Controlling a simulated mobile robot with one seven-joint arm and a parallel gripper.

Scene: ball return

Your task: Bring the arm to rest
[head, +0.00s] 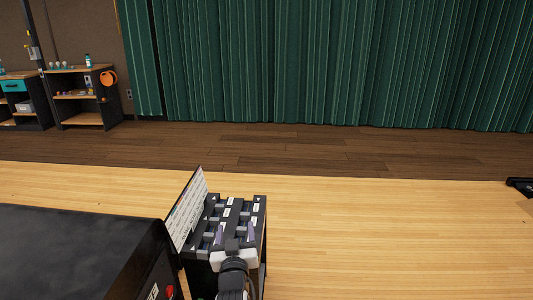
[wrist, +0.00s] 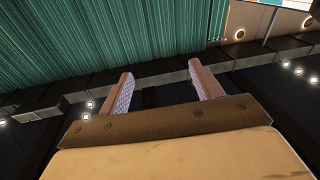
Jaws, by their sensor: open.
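My gripper (head: 234,232) shows at the bottom middle of the head view, in front of a dark stand. In the wrist view my gripper (wrist: 161,70) has its two pale, textured fingers spread wide apart, with nothing between them. Beyond the fingers are the green curtain and dark ceiling beams with lights. My arm comes up from the bottom edge of the head view, and its lower part is cut off.
A dark stand with labelled slots (head: 259,201) and a white printed panel (head: 187,212) is close to my gripper. A large black housing (head: 75,250) fills the lower left.

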